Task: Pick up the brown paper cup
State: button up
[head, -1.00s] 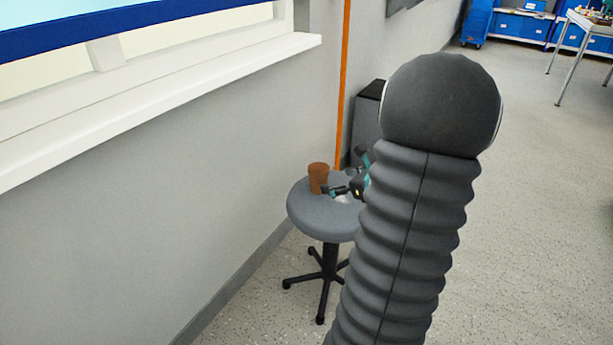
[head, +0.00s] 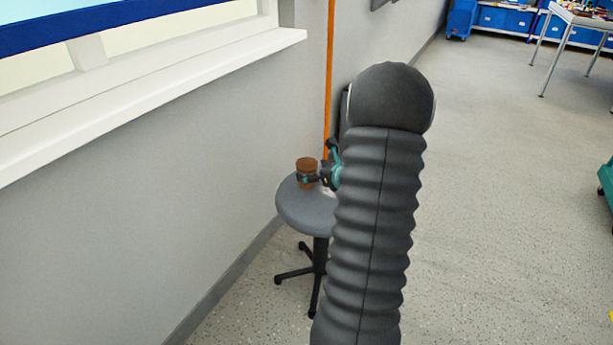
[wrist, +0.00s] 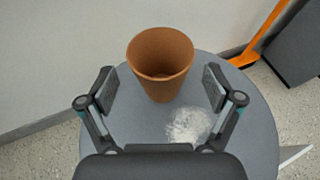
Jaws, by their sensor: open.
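The brown paper cup (head: 307,165) stands upright on a round grey stool (head: 297,212). In the wrist view the cup (wrist: 161,65) is open at the top and sits just ahead of and between the two fingers of my gripper (wrist: 160,88). The fingers are spread wide, with a gap to the cup on each side. In the head view my gripper (head: 318,176) is at the cup, one finger crossing in front of it; my arm hides part of the gripper and stool.
A whitish patch (wrist: 188,125) lies on the stool seat. The grey wall and white window ledge (head: 150,90) are close on the left. An orange upright strip (head: 329,80) and a dark box (wrist: 297,45) stand behind. Open floor lies to the right.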

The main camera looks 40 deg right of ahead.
aim_at(308, 165)
jog(key=x, duration=0.3)
jog(key=shift+w+f, duration=0.1)
jog(key=shift+w, duration=0.05)
jog(key=c, duration=0.9)
